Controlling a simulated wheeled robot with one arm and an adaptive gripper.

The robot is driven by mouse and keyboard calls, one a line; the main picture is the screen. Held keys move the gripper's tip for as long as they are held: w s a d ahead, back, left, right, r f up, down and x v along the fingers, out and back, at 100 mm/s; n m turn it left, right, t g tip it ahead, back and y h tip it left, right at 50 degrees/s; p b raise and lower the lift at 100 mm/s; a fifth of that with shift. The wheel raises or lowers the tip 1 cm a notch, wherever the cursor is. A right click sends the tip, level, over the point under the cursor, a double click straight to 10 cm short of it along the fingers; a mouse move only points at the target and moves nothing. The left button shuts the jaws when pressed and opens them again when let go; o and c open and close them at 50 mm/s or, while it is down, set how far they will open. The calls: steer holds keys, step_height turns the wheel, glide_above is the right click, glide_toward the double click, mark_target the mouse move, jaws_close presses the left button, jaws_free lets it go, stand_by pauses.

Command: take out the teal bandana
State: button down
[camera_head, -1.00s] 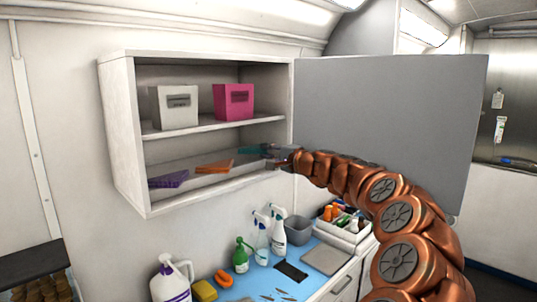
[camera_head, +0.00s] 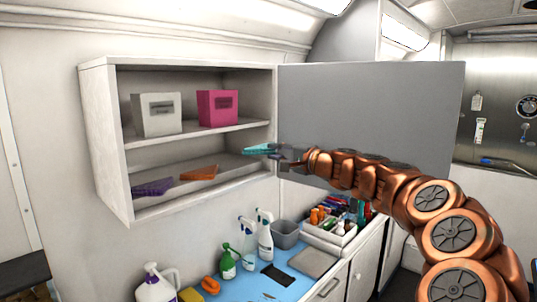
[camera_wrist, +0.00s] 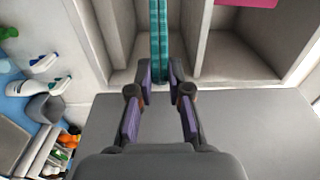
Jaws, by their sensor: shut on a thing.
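The teal bandana (camera_head: 259,149) is a flat folded piece at the right end of the open wall cabinet's lower shelf (camera_head: 225,165). My gripper (camera_head: 279,151) is shut on its near end, at the cabinet's front right. In the wrist view the bandana (camera_wrist: 160,42) stands edge-on as a narrow strip between the purple-padded fingers of my gripper (camera_wrist: 160,84). An orange folded bandana (camera_head: 198,173) and a purple one (camera_head: 153,187) lie farther left on the same shelf. Whether the teal bandana touches the shelf is unclear.
The open grey cabinet door (camera_head: 370,110) stands right of the cabinet, behind my arm. A white bin (camera_head: 156,115) and a pink bin (camera_head: 217,107) are on the upper shelf. Spray bottles (camera_head: 265,238), a grey bucket (camera_head: 286,234) and a filled caddy (camera_head: 330,235) stand on the counter below.

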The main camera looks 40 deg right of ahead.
steer(key=s, duration=0.1)
steer(key=s+r, duration=0.1)
steer(key=s, duration=0.2)
steer(key=shift+s+d+r, duration=0.1)
steer(key=shift+d+r, duration=0.1)
steer(key=shift+d, duration=0.2)
